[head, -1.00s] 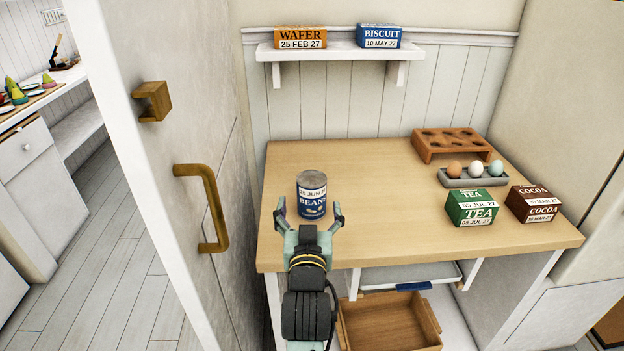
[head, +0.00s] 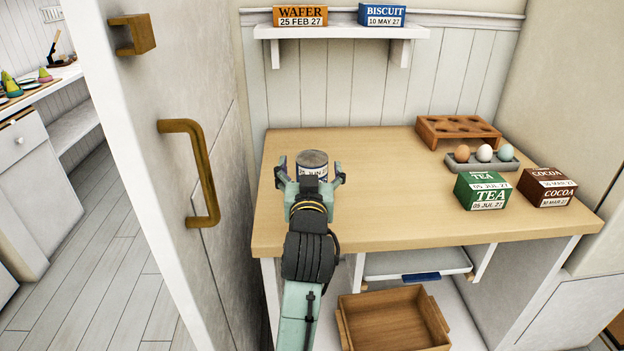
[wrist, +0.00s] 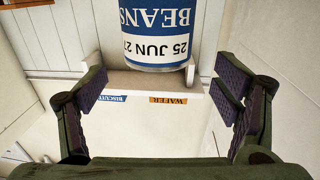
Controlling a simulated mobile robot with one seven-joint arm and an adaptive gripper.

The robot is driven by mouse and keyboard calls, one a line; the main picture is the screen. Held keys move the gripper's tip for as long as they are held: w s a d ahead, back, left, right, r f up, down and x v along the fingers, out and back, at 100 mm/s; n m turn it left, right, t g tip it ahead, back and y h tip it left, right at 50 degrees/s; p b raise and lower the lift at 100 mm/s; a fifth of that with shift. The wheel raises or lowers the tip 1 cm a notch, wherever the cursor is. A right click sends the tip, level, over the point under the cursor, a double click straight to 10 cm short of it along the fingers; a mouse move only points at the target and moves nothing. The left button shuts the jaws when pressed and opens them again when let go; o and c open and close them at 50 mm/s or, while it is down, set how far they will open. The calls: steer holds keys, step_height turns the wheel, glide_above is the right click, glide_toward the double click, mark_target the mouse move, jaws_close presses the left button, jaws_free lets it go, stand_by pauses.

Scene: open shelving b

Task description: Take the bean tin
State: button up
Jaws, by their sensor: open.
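The bean tin (head: 312,159) stands upright on the wooden worktop, grey on top with a blue and white label. In the wrist view the tin (wrist: 158,35) appears upside down, reading BEANS and 25 JUN 27. My gripper (head: 311,177) is open at the tin's near side, with a finger out to the left and right of it. In the wrist view the gripper's (wrist: 160,84) fingers are spread wider than the tin, with a gap on each side. The tin's lower part is hidden by my gripper in the head view.
A green tea box (head: 482,190), a brown cocoa box (head: 546,187), an egg tray (head: 455,166) and a wooden rack (head: 452,130) stand on the worktop's right. Wafer (head: 300,16) and biscuit (head: 382,15) boxes sit on the shelf above. A tall panel with handle (head: 207,180) is close on the left.

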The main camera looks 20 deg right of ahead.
mark_target(312, 158)
steer(key=p+x, duration=0.1)
steer(key=x, duration=0.4)
steer(key=shift+d+f, duration=0.1)
steer(key=shift+f, duration=0.1)
steer(key=shift+c, duration=0.3)
steer(key=shift+r, duration=0.1)
jaws_close()
stand_by(0.5)
